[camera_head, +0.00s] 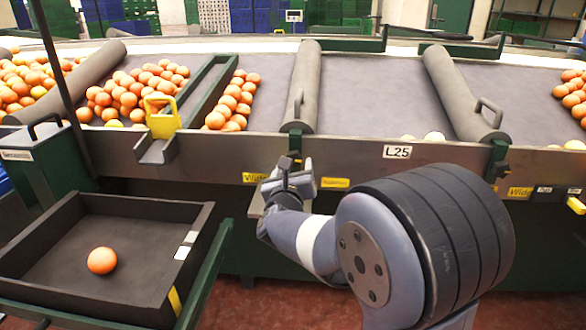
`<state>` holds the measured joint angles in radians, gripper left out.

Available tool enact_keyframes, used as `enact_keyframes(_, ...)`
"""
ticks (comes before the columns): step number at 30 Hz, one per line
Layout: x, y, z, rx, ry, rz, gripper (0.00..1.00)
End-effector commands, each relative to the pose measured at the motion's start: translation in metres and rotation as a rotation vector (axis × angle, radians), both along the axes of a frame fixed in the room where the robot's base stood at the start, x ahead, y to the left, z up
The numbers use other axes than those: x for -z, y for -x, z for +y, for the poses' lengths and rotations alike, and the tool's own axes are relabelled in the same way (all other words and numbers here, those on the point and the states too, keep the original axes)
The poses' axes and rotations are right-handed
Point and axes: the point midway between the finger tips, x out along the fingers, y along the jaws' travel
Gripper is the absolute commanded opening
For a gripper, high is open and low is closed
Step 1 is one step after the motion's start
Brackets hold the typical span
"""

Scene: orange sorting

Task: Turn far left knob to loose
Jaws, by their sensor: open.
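The front rail of the sorting table (350,150) carries green clamp-like fittings below the padded dividers. One fitting (295,140) is left of centre and another (497,152) is at the right. A small yellow label reading "Wide" (255,178) and another yellow label (335,183) flank my gripper. My gripper (288,165) is at the rail, just under the left-of-centre fitting, and is open. It and my wrist cover the area where a knob could be, so I cannot make out a knob there or whether it touches one.
Padded dividers (306,85) and (455,90) cross the belt. Several oranges (130,90) lie at the left. A yellow handle (162,117) stands at the rail. A dark tray (130,208) holds one orange (102,261).

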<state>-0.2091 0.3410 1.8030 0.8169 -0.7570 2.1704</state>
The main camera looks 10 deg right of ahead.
Motion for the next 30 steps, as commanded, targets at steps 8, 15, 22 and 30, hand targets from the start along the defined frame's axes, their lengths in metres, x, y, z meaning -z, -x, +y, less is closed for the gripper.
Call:
enact_keyframes(8,0.000,-0.019,-0.006,-0.001,0.001,0.002,0.61)
enact_keyframes(15,0.000,-0.019,-0.006,-0.001,0.001,0.002,0.61)
enact_keyframes(22,0.000,-0.019,-0.006,-0.002,0.001,0.001,0.42)
enact_keyframes(30,0.000,-0.019,-0.006,-0.002,0.001,0.001,0.20)
